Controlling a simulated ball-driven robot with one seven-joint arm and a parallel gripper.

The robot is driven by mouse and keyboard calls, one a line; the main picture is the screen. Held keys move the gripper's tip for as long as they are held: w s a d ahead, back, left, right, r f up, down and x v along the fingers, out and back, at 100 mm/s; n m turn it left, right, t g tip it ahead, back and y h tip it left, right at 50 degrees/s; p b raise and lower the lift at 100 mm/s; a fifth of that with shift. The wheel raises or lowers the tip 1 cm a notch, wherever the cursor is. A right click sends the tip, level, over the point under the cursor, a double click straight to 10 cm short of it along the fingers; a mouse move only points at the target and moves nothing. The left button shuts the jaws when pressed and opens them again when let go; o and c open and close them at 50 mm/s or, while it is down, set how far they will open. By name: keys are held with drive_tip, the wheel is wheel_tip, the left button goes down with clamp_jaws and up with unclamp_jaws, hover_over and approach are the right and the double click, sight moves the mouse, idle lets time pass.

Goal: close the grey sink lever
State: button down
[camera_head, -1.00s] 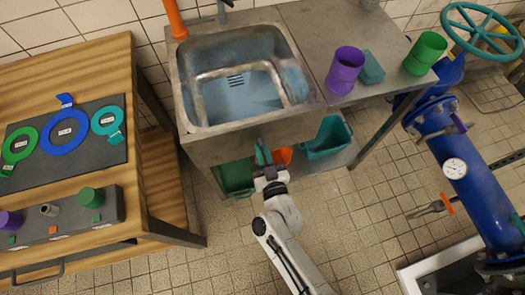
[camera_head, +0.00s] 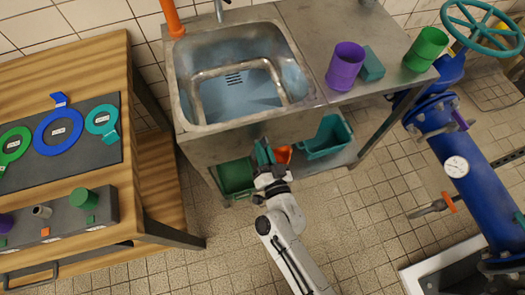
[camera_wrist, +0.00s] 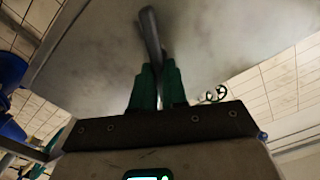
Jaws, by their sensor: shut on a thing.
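The grey sink lever (camera_wrist: 150,32) is a slim grey bar seen from below in the wrist view, against the sink's metal front. My gripper (camera_wrist: 158,72) has its green fingers shut on the lower part of the lever. In the head view my gripper (camera_head: 264,152) is at the front face of the steel sink (camera_head: 240,75), just below its rim. The lever cannot be made out there. The basin holds bluish water.
A purple cup (camera_head: 345,66), a teal block (camera_head: 371,64) and a green cup (camera_head: 426,49) stand on the counter. Green (camera_head: 236,177) and teal (camera_head: 328,138) bins sit below. A wooden table (camera_head: 75,75) is left; blue pipes (camera_head: 475,175) are right.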

drive_tip(key=m+b, duration=0.1)
drive_tip(key=m, duration=0.3)
drive_tip(key=f+m+b, duration=0.1)
drive_tip(key=m, duration=0.3)
drive_tip(key=d+m+b, duration=0.1)
drive_tip(key=m+b, duration=0.1)
drive_tip(key=m, duration=0.2)
drive_tip(key=shift+w+f, duration=0.1)
drive_tip(key=shift+f, duration=0.05)
idle(0.3)
drive_tip(key=c, duration=1.2)
unclamp_jaws()
drive_tip(key=shift+o, duration=0.2)
drive_tip(key=b+v, duration=0.2)
drive_tip(key=v, duration=0.8)
drive_tip(key=shift+s+b, duration=0.3)
drive_tip(key=shift+s, duration=0.1)
